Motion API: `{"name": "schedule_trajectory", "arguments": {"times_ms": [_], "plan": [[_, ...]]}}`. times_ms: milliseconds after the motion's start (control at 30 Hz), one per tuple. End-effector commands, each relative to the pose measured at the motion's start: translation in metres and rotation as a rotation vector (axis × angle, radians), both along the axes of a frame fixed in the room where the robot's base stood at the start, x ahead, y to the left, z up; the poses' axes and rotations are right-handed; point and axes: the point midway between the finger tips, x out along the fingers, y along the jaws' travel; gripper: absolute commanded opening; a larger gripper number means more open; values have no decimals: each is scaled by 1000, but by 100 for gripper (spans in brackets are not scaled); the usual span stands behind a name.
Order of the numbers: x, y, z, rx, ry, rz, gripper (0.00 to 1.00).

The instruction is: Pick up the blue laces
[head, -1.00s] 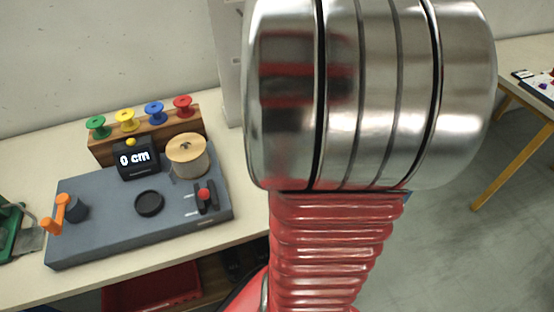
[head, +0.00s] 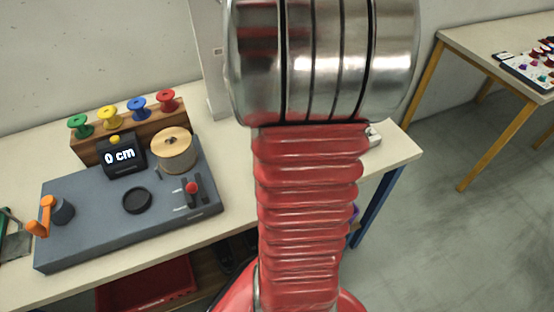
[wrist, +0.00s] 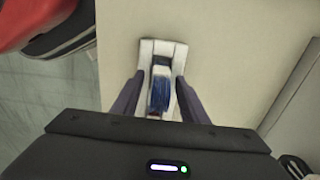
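The blue laces (wrist: 158,94) are a small blue bundle in the wrist view, sitting in a pale grey-white holder (wrist: 163,47) on the table. My gripper (wrist: 161,76) is open, with one dark finger on each side of the laces. A gap shows between the fingers and the laces; the bundle's near end is close to the gripper body. In the head view my arm hides the gripper and the laces. A pale object (head: 374,136) shows just right of my arm near the table's right end, partly covered.
A grey machine (head: 95,215) with a "0 cm" display stands on the table's left, with colored spools on a wooden rack (head: 90,150) behind it. A grey upright panel (head: 208,60) stands near my arm. Another table (head: 470,45) with small parts is at right.

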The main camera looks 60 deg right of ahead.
Motion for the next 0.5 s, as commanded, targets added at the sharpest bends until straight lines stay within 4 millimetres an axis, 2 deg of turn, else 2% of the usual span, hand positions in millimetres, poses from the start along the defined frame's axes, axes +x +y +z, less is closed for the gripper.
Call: {"name": "schedule_trajectory", "arguments": {"times_ms": [133, 500], "plan": [[0, 0, -9, 0, 0, 0, 40], [0, 0, -9, -1, -1, 1, 40]]}}
